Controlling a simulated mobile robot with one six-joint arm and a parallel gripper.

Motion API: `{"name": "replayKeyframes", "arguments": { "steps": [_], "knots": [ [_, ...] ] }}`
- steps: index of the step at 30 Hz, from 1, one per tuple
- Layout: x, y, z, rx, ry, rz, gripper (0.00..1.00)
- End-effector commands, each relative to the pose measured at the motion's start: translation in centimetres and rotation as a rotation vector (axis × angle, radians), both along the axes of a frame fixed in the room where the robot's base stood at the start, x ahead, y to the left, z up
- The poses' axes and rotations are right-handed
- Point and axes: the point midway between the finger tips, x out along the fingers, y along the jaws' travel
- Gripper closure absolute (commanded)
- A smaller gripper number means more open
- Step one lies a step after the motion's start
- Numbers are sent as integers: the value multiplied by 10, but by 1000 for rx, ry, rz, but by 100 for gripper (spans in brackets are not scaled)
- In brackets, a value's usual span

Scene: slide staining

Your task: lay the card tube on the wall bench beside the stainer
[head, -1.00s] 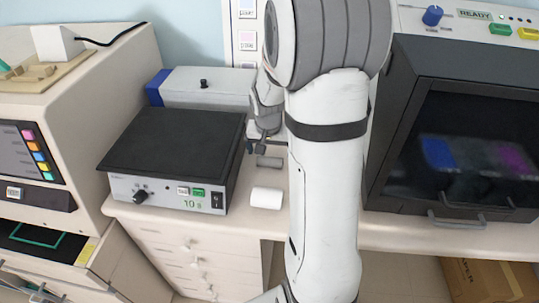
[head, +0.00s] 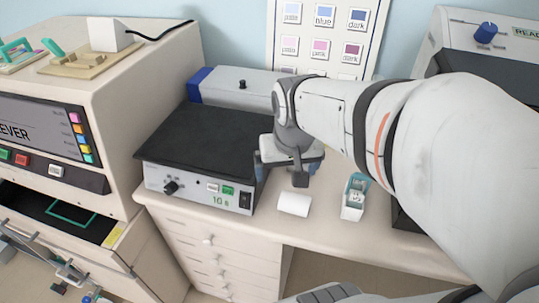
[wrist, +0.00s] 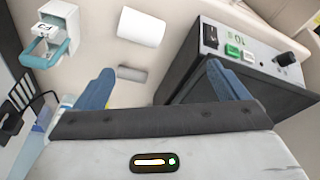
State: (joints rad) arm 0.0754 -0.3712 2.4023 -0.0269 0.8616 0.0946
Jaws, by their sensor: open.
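Two short cylinders lie on the pale bench (head: 325,232); I cannot tell for sure which is the card tube. The white one (head: 294,204) lies near the front edge, and it shows at the top of the wrist view (wrist: 141,27). A smaller grey one (wrist: 132,74) lies just behind it, apart from it, and is hidden in the head view. My gripper (head: 281,172) is open and empty above the bench, beside the black-topped box. In the wrist view its blue fingers (wrist: 159,69) are wide apart, with the grey cylinder between and beyond them.
The black-topped box (head: 205,140) stands left of my gripper. A large machine (head: 470,45) is at the far right, partly hidden by my arm. A colour chart (head: 322,40) hangs behind.

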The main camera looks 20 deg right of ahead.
Motion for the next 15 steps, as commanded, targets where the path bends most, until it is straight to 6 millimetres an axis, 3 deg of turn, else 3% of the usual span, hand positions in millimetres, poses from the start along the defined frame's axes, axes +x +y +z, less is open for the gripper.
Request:
{"name": "replayKeyframes", "arguments": {
  "steps": [3, 6, 15],
  "knots": [
    [-29, 15, 1, 0, -11, 91, 6],
    [-42, 23, -1, -2, -13, 136, 6],
    [-47, 25, -2, -2, -12, 155, 6]
  ]
}}
